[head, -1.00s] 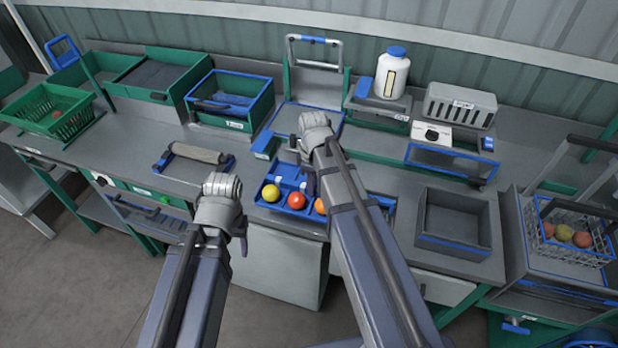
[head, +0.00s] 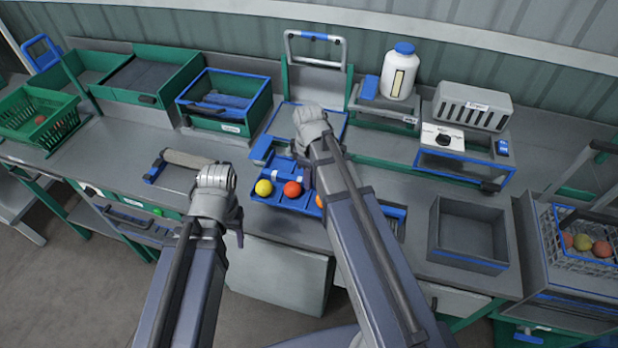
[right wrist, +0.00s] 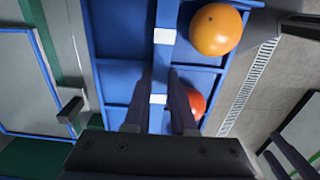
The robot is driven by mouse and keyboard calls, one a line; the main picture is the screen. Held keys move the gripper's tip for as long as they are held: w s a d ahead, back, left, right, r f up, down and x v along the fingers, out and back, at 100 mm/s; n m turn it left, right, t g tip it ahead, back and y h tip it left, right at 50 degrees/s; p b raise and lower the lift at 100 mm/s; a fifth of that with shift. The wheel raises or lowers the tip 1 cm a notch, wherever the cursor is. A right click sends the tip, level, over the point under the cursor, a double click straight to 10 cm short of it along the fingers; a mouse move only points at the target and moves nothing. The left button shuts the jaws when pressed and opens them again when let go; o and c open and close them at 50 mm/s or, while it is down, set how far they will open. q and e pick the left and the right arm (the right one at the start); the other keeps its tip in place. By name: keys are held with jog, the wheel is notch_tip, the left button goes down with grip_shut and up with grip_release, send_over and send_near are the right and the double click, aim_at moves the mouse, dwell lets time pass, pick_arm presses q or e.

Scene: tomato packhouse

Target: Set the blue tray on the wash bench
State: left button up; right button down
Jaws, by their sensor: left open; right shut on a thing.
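The blue tray (head: 282,203) is at the front edge of the grey bench (head: 375,175) in the head view. It carries a yellow tomato (head: 264,187), a red one (head: 292,189) and an orange one (head: 319,200), partly hidden by my right arm. My right gripper (right wrist: 160,88) is shut on the tray's central bar in the right wrist view, with tray compartments on both sides. I cannot tell whether the tray touches the bench. My left gripper (head: 215,183) is open and empty, left of the tray.
A roller tool (head: 188,160) lies left of the tray. Behind stand a green-and-blue bin (head: 215,128) and a white jug (head: 400,75). A grey open box (head: 437,228) is to the right, and a wire basket (head: 606,270) stands at far right.

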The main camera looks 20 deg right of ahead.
pick_arm(q)
notch_tip(320, 180, down, 7)
jog(key=b, duration=0.6)
jog(key=shift+r, duration=0.2)
pick_arm(e)
jog(key=shift+f, duration=3.3)
pick_arm(q)
jog(key=shift+f+b, duration=0.55)
pick_arm(e)
jog(key=shift+f, duration=0.55)
jog(key=c, duration=0.7)
grip_release()
jog(key=shift+c, duration=1.4)
pick_arm(q)
jog(key=shift+r, duration=0.1)
pick_arm(e)
jog(key=shift+r, duration=0.1)
notch_tip(320, 180, up, 7)
jog(key=p, duration=0.7)
pick_arm(q)
notch_tip(320, 180, up, 7)
